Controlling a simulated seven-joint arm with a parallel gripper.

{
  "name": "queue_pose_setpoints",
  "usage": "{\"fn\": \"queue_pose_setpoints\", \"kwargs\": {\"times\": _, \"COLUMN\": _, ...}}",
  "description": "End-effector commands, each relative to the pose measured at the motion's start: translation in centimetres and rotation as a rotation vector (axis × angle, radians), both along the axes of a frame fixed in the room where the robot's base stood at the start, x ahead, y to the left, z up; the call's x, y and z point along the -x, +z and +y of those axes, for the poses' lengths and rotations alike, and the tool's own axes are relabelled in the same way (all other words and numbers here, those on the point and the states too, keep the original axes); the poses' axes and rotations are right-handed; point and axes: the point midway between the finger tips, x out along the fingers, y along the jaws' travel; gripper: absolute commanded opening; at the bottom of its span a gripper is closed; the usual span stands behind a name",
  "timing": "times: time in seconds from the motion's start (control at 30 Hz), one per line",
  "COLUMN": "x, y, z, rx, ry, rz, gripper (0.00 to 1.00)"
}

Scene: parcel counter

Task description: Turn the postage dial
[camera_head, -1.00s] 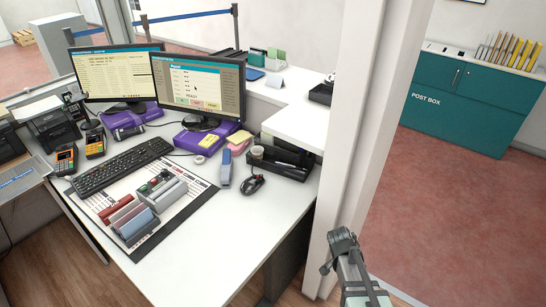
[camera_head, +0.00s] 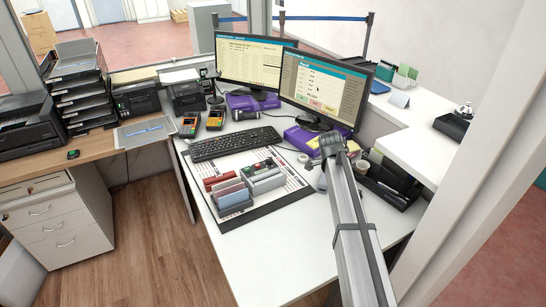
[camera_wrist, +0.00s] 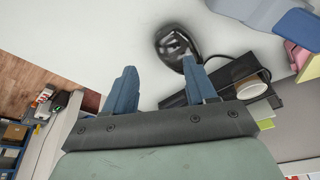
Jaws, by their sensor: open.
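I cannot make out a postage dial for certain in either view. A black mouse (camera_wrist: 172,48) lies beyond the fingers, close to the right fingertip. In the head view my grey arm reaches up over the right part of the white desk (camera_head: 270,270), its end in front of the right monitor's base. The fingers are not clear there, and the arm hides the mouse.
Two monitors (camera_head: 325,85) stand at the back on purple boxes. The front of the desk is clear.

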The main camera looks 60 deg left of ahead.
Motion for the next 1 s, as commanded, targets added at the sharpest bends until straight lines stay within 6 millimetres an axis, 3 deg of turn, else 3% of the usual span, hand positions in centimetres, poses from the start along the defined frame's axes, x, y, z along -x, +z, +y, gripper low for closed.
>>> {"fn": "queue_pose_setpoints", "kwargs": {"times": 0.03, "x": 0.6, "y": 1.4, "z": 4.8, "rx": -0.01, "ry": 0.017, "rz": 0.03, "gripper": 0.56}}
{"fn": "queue_pose_setpoints", "kwargs": {"times": 0.1, "x": 2.3, "y": 2.9, "z": 9.2, "rx": -0.02, "ry": 0.038, "rz": 0.078, "gripper": 0.56}}
{"fn": "queue_pose_setpoints", "kwargs": {"times": 0.3, "x": 7.9, "y": 8.1, "z": 20.4, "rx": -0.039, "ry": 0.105, "rz": 0.201, "gripper": 0.56}}
{"fn": "queue_pose_setpoints", "kwargs": {"times": 0.4, "x": 10.4, "y": 10.3, "z": 24.3, "rx": -0.041, "ry": 0.133, "rz": 0.249, "gripper": 0.56}}
{"fn": "queue_pose_setpoints", "kwargs": {"times": 0.5, "x": 12.3, "y": 11.9, "z": 26.8, "rx": -0.041, "ry": 0.154, "rz": 0.283, "gripper": 0.56}}
{"fn": "queue_pose_setpoints", "kwargs": {"times": 0.67, "x": 13.9, "y": 12.9, "z": 28.3, "rx": -0.04, "ry": 0.17, "rz": 0.309, "gripper": 0.56}}
{"fn": "queue_pose_setpoints", "kwargs": {"times": 0.87, "x": 14.1, "y": 11.3, "z": 28.2, "rx": -0.04, "ry": 0.172, "rz": 0.312, "gripper": 0.56}}
{"fn": "queue_pose_setpoints", "kwargs": {"times": 1.0, "x": 14.1, "y": 8.9, "z": 28.0, "rx": -0.039, "ry": 0.171, "rz": 0.312, "gripper": 0.56}}
